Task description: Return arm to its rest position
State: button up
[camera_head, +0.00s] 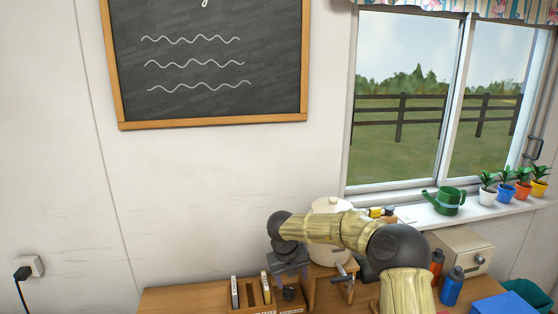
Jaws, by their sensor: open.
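My arm (345,229) rises from the bottom edge of the view, bends at a dark joint, and reaches left over the wooden counter. Its end hangs down at the left, where my gripper (289,283) points downward. The gripper is small and dark in this view. Its jaws are open, and I see nothing held between them. It is just above or beside a wooden rack (263,309) on the counter; the exact gap cannot be told.
A cream lidded pot (327,206) stands behind my arm. Right of it are a beige box (474,249), an orange bottle (437,262), a blue bottle (452,287) and a blue box (503,304). A watering can (449,200) and potted plants line the sill. The counter's left end (180,299) is clear.

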notch_tip(320, 180, up, 8)
jog(key=d+n+t+y, duration=0.15)
jog(key=n+t, duration=0.65)
jog(key=n, duration=0.9)
jog(key=s+d+f+n+g, duration=0.2)
jog(key=s+n, duration=0.3)
jog(key=s, duration=0.5)
jog(key=s+d+f+n+g+b, duration=0.1)
jog(key=s+d+n, duration=0.4)
jog(key=s, duration=0.5)
jog(key=s+d+f+n+g, duration=0.3)
jog(key=s+n, duration=0.3)
jog(key=s, duration=0.4)
jog(key=shift+s+d+f+g+b, duration=0.15)
jog(key=shift+f+g+b, duration=0.2)
jog(key=shift+g, duration=0.35)
jog(key=shift+s, duration=0.1)
